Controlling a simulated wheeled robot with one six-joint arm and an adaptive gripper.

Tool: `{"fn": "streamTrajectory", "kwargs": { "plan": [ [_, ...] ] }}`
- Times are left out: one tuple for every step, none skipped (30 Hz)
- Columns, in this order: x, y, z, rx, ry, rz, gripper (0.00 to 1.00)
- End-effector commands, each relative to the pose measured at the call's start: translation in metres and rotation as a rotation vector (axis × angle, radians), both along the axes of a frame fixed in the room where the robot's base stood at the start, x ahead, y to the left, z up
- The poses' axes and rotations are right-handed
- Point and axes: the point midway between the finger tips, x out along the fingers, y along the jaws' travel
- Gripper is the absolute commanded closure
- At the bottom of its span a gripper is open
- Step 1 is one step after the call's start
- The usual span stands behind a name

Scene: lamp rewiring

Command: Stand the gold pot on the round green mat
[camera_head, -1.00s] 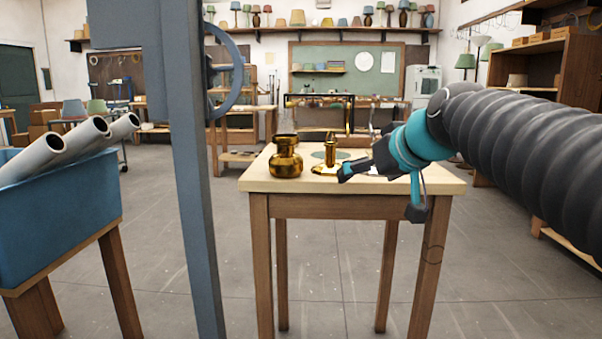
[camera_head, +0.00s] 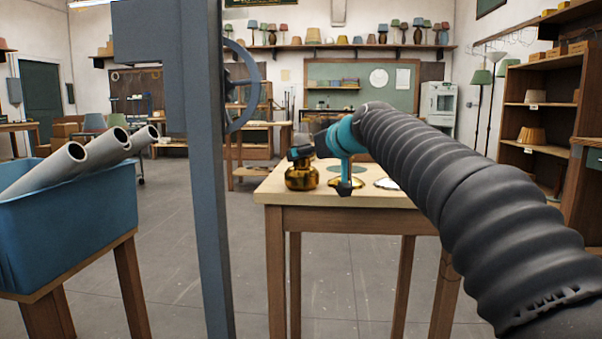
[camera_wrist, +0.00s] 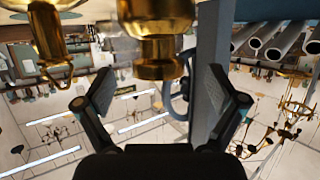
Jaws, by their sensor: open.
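The gold pot (camera_head: 302,178) stands upright at the table's left side. In the upside-down wrist view, the pot (camera_wrist: 158,40) shows at the top with its rim toward me. My gripper (camera_head: 298,153) is open at the pot's top; in the wrist view its fingers (camera_wrist: 160,88) are spread to either side of the rim, with gaps showing. I cannot tell how far down they reach. The round green mat (camera_head: 352,168) lies on the table to the right of the pot, partly hidden by my arm.
A blue-grey post (camera_head: 200,200) stands left of the table.

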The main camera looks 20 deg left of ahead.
Motion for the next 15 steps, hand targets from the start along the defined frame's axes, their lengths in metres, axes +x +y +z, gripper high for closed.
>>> {"fn": "streamTrajectory", "kwargs": {
  "plan": [
    [0.002,0.002,-0.001,0.000,0.000,0.000,0.05],
    [0.002,0.003,-0.001,0.000,0.000,0.000,0.05],
    [0.003,0.004,-0.002,-0.001,0.001,0.000,0.05],
    [0.005,0.005,-0.003,-0.001,0.001,0.000,0.05],
    [0.006,0.007,-0.004,-0.001,0.002,0.001,0.05],
    [0.009,0.009,-0.005,-0.001,0.002,0.001,0.05],
    [0.012,0.012,-0.006,-0.001,0.002,0.001,0.05],
    [0.015,0.015,-0.007,-0.001,0.002,0.002,0.05],
    [0.019,0.019,-0.009,-0.001,0.003,0.002,0.05],
    [0.022,0.021,-0.010,-0.001,0.002,0.002,0.05],
    [0.025,0.024,-0.012,-0.001,0.002,0.002,0.05],
    [0.028,0.028,-0.013,-0.001,0.002,0.002,0.05],
    [0.030,0.030,-0.014,-0.001,0.001,0.001,0.05],
    [0.032,0.032,-0.015,-0.001,0.001,0.001,0.05],
    [0.034,0.034,-0.017,-0.001,0.001,0.000,0.05]
  ]
}}
